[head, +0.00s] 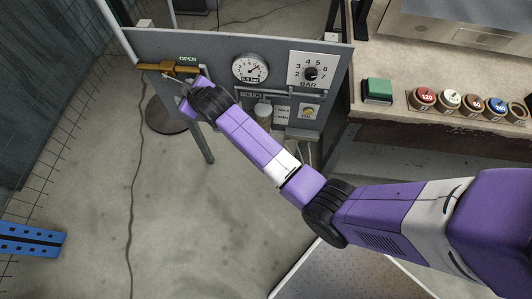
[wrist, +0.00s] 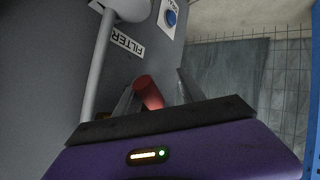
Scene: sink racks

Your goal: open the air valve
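The grey panel (head: 225,50) carries an "OPEN" label (head: 188,59) at its upper left, with an orange-yellow bar (head: 155,67) just below it. My gripper (head: 178,82) is at this left end of the panel, just below the bar; my wrist partly hides the area. In the wrist view my gripper (wrist: 157,88) has its two fingers spread. A red cylindrical handle end (wrist: 148,92) shows between them, nearer the left finger, with a gap to the right finger. Whether the left finger touches it, I cannot tell.
A round gauge (head: 250,68) and a BAR dial (head: 310,73) sit right on the panel. A grey pipe (wrist: 98,70) and a "FILTER" label (wrist: 128,42) show beside my gripper. A counter with a green block (head: 377,90) stands right. The floor in front is mostly clear.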

